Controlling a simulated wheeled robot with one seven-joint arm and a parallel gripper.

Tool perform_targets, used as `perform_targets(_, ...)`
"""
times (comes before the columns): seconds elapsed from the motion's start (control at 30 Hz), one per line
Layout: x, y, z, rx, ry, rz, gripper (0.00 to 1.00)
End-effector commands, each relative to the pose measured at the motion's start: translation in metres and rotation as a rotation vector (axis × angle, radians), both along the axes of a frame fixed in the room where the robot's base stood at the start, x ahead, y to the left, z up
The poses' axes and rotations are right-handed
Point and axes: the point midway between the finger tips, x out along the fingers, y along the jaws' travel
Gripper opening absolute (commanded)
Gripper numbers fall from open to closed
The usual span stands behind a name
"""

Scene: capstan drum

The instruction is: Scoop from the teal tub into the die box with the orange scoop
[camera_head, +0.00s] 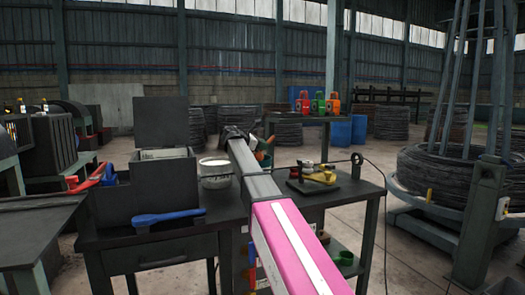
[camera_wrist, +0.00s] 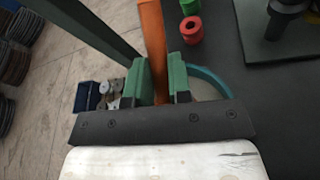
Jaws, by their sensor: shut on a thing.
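My gripper (camera_wrist: 159,76) is shut on the orange scoop (camera_wrist: 152,35). Its orange handle stands between the green fingers and runs out of the top of the wrist view; I cannot see the bowl. A curved teal rim (camera_wrist: 213,79), seemingly of the teal tub, shows just behind the right finger, partly hidden; I cannot tell whether the scoop touches it. In the head view my arm hides most of the gripper and tub, with a bit of orange (camera_head: 268,143) beyond it. A dark box with a raised lid (camera_head: 164,180), likely the die box, stands on the table at left.
A blue-handled tool (camera_head: 170,216) lies in front of the box. A brass-coloured device (camera_head: 318,177) sits right of my arm. Red (camera_wrist: 193,29) and green rolls lie near the scoop.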

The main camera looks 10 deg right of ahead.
Motion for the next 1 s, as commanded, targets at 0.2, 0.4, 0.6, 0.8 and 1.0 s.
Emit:
perform_targets(0.2,0.001,0.000,0.019,-0.001,-0.003,0.000,0.00)
perform_targets(0.4,0.001,0.000,0.034,-0.001,-0.001,-0.001,0.00)
perform_targets(0.6,0.001,0.000,0.050,-0.001,-0.002,-0.001,0.00)
perform_targets(0.8,0.000,0.000,0.057,-0.002,-0.001,-0.001,0.00)
perform_targets(1.0,0.000,0.000,0.057,-0.001,-0.001,-0.001,0.00)
